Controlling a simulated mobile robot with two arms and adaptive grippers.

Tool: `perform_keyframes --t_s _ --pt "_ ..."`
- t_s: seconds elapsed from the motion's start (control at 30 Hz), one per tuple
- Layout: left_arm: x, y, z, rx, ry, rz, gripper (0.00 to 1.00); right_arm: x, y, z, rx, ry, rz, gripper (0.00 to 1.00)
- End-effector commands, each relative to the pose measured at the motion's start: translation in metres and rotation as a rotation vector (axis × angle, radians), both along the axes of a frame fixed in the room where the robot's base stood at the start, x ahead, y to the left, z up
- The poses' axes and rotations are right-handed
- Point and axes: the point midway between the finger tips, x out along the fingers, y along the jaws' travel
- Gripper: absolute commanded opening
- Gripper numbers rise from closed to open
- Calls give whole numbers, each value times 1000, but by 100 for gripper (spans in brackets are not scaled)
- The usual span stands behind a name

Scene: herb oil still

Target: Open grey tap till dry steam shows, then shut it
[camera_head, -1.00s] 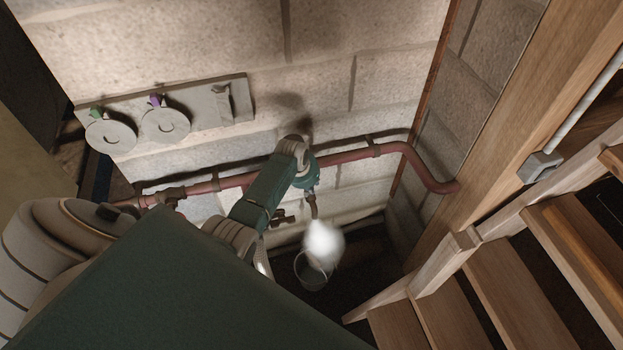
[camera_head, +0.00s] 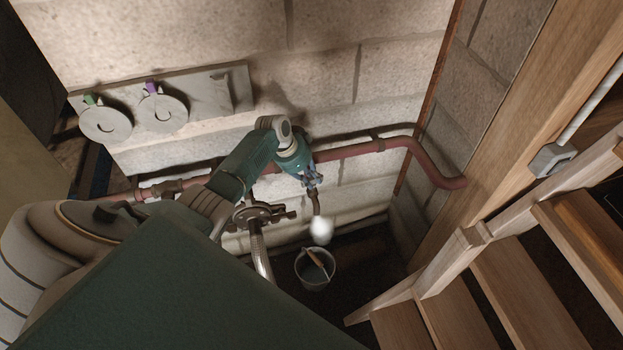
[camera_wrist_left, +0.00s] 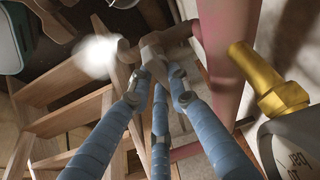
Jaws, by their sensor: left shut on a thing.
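The grey tap (camera_wrist_left: 153,42) shows in the left wrist view, on a short branch beside the red pipe (camera_wrist_left: 228,45). My left gripper (camera_wrist_left: 158,72) has its blue fingers closed in on the tap's handle. In the head view my left gripper (camera_head: 313,181) is at the red pipe (camera_head: 350,150), just above a downward spout (camera_head: 317,204), and the tap itself is mostly hidden by it. A small white steam puff (camera_head: 321,230) hangs below the spout; it also shows in the wrist view (camera_wrist_left: 96,57). My right gripper is in neither view.
A bucket (camera_head: 315,283) with a stick-like thing in it stands below the spout. A valve with a braided hose (camera_head: 258,240) is left of it. A brass fitting (camera_wrist_left: 268,82) and a gauge (camera_wrist_left: 290,148) sit close to my fingers. Wooden stairs (camera_head: 510,285) rise at the right.

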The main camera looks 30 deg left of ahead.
Motion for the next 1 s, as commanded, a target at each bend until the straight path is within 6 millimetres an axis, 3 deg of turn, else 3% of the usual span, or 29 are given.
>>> perform_keyframes --t_s 0.53,0.57,0.63,1.0 --pt "0 0 0 1 0 -26 0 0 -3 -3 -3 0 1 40" --pt "0 0 0 1 0 -26 22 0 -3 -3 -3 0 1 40" --pt "0 0 0 1 1 -25 35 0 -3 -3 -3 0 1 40" --pt "-1 1 3 1 -1 -24 37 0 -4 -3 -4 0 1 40"
